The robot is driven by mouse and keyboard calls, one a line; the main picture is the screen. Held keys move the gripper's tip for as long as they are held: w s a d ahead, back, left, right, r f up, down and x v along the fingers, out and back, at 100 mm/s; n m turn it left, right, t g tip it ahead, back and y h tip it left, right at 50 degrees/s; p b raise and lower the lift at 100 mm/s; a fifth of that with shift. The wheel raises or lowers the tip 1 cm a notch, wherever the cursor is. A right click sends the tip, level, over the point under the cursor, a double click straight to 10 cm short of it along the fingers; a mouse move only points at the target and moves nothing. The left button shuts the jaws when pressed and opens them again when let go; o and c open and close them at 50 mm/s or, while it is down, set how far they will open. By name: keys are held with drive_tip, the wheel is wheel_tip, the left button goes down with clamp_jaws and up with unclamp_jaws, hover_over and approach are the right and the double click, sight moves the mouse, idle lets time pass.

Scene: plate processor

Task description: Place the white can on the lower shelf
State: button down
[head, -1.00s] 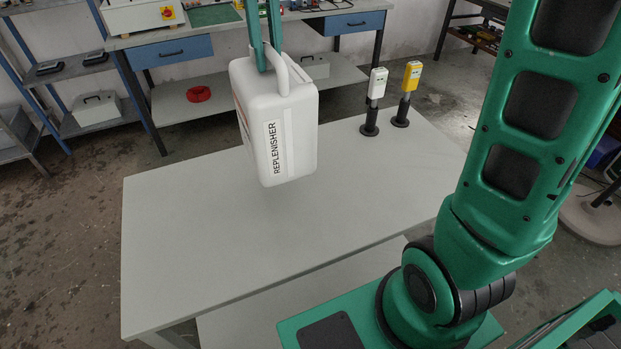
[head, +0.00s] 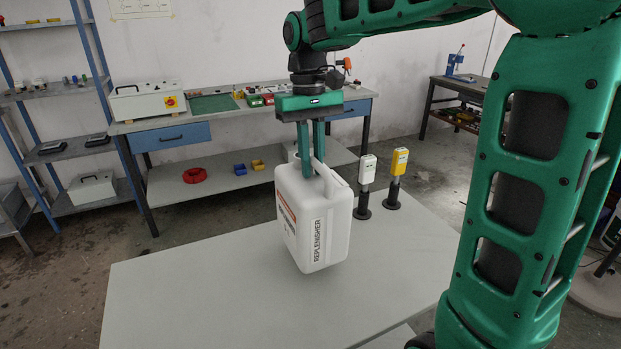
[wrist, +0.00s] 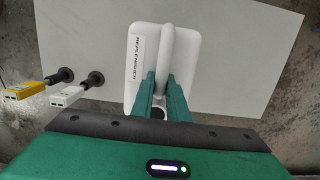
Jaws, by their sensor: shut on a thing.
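The white can (head: 312,232) is a jug labelled "REPLENISHER" with a moulded handle on top. My gripper (head: 311,172) is shut on its handle from above. The can hangs over the grey table, slightly tilted; whether its base touches the top is hard to tell. In the wrist view the can (wrist: 183,50) lies between and beyond the green fingers (wrist: 163,98). The near table has a grey top (head: 190,295); the lower shelf (head: 385,338) beneath it shows only as a sliver at the front right.
A white device (head: 366,170) and a yellow device (head: 398,162) stand on black posts at the table's far right. The left half of the top is clear. A workbench with blue drawers (head: 170,137) and a blue-framed rack (head: 98,60) stand behind.

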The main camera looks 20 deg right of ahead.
drive_tip(key=shift+f, duration=2)
drive_tip(key=c, duration=1.7)
unclamp_jaws()
drive_tip(key=shift+f, duration=0.1)
drive_tip(key=r, duration=0.4)
drive_tip(key=w+r, duration=0.1)
drive_tip(key=r, duration=0.7)
drive_tip(key=shift+w, duration=0.25)
drive_tip(key=s+d+f+m, duration=0.2)
drive_tip(key=s+d+f, duration=0.2)
drive_tip(key=s, duration=0.5)
drive_tip(key=s+d+f+m, duration=0.2)
drive_tip(key=s+d+f, duration=0.3)
drive_tip(key=s+f, duration=0.4)
drive_tip(key=s+d+f+m+t, duration=0.1)
drive_tip(key=s+d+f+m, duration=0.1)
drive_tip(key=s+d+f, duration=0.3)
drive_tip(key=shift+s+f, duration=0.25)
drive_tip(key=shift+s, duration=0.4)
drive_tip(key=shift+s+f, duration=0.25)
drive_tip(key=shift+s, duration=0.45)
drive_tip(key=shift+s+f, duration=0.25)
drive_tip(key=shift+s, duration=0.4)
